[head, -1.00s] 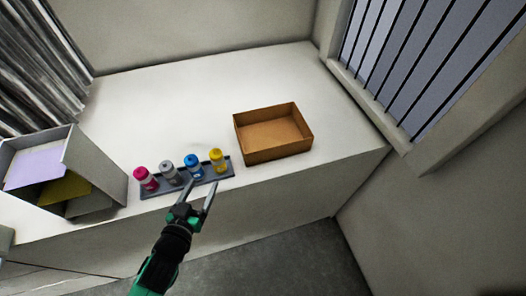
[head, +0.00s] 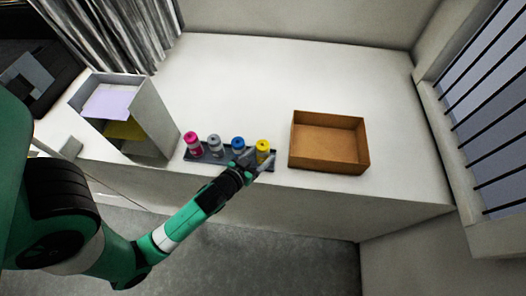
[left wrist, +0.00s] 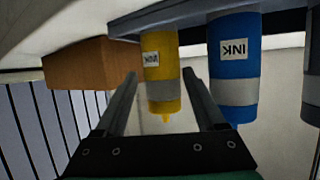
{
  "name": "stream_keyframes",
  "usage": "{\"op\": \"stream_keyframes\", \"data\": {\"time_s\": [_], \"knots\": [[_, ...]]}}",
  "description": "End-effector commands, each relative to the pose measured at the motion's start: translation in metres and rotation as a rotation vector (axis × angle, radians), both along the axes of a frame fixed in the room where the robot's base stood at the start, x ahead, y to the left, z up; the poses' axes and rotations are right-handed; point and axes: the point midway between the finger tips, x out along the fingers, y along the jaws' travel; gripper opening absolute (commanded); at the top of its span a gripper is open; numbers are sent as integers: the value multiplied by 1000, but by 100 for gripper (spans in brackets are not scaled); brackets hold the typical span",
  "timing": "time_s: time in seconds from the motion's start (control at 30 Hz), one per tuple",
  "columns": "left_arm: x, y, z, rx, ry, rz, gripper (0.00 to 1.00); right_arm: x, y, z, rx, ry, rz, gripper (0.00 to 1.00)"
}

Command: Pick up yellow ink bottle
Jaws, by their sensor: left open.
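The yellow ink bottle (head: 263,147) stands upright at the right end of a dark tray (head: 205,158) on the white table. My left gripper (head: 261,160) is open at the bottle's near side, its fingers pointing toward it and partly covering its lower part. The left wrist view is upside down; there the yellow bottle (left wrist: 160,62) shows between the two open fingers (left wrist: 161,78). I cannot tell how far the fingers reach around it. My right gripper is not in view.
A blue bottle (head: 238,145) stands close beside the yellow one, with grey (head: 214,146) and magenta (head: 193,144) bottles further left. An open brown box (head: 330,166) is to the right. A grey paper holder (head: 152,115) stands at the left. The table behind is clear.

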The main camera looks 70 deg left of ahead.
Motion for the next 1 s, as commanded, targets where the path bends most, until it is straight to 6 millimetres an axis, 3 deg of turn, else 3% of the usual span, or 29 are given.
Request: {"op": "stream_keyframes", "data": {"time_s": [0.33,0.6,1.0], "knots": [[34,28,-16,1,-1,0,72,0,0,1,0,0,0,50],[38,30,-18,0,0,-1,72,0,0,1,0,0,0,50],[37,30,-18,0,0,-1,0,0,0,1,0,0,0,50]]}}
